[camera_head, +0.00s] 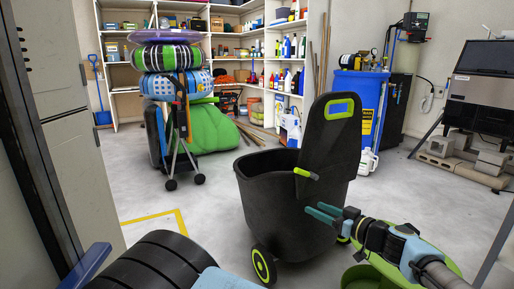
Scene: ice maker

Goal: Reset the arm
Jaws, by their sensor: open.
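My gripper (323,213) is at the lower right, at the end of my blue and black arm, which comes in from the right edge. Its two teal fingers point left and are apart, with nothing visible between them. Behind the fingers stands a black wheeled cart (290,190) with a tall back and green-rimmed wheels. The fingers overlap the cart in the picture; I cannot tell whether they touch it. The ice maker is probably the steel and black machine (482,90) on a stand at the far right.
A green round tub (362,277) lies below my arm. A blue barrel (357,105) stands at the back right. A stack of inflatable rings (172,58) and shelves (205,40) stand at the back left. A grey door panel (62,120) is at left.

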